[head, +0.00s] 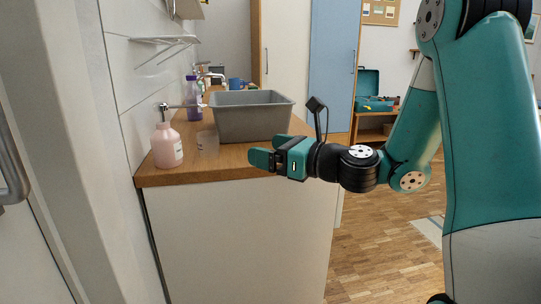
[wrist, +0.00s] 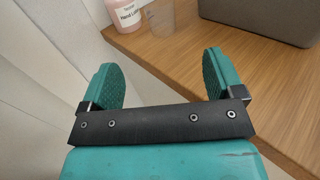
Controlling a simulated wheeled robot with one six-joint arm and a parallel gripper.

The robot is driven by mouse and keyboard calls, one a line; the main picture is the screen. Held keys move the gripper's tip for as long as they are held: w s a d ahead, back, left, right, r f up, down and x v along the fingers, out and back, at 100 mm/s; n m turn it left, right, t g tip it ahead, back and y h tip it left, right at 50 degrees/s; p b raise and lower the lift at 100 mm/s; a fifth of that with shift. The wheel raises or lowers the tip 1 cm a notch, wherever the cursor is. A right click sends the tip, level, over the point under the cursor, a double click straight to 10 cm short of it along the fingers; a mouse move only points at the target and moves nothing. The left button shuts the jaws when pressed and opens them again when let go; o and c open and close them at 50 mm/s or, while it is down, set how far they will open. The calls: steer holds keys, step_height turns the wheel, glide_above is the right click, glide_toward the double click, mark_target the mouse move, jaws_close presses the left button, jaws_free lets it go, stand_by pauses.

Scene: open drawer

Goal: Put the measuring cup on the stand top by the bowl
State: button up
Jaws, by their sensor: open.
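A clear, see-through cup, which looks like the measuring cup (head: 207,143), stands upright on the wooden stand top (head: 220,164). It is between a pink bottle and a grey rectangular tub (head: 250,119), the only bowl-like thing I can make out. The cup also shows at the top of the wrist view (wrist: 160,20), ahead of my gripper and cut by the frame edge. My gripper (head: 268,149) is open and empty near the front edge of the top, apart from the cup. Both teal fingers show wide apart in the wrist view (wrist: 161,64).
The pink lotion bottle (head: 166,146) with a pump stands left of the cup, near the wall. A purple bottle (head: 193,99) and a blue cup (head: 235,84) are farther back. A white shelf (head: 165,40) juts from the wall. The right front of the top is bare.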

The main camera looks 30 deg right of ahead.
steer(key=p, duration=0.8)
glide_toward(216, 138)
steer(key=x, duration=0.3)
steer(key=shift+w+a+r, duration=0.25)
steer(key=shift+w+r, duration=0.1)
steer(key=x, duration=0.3)
steer(key=p+x, duration=0.1)
steer(key=x, duration=0.5)
steer(key=shift+d+f, duration=0.1)
steer(key=shift+f, duration=0.3)
steer(key=c, duration=1)
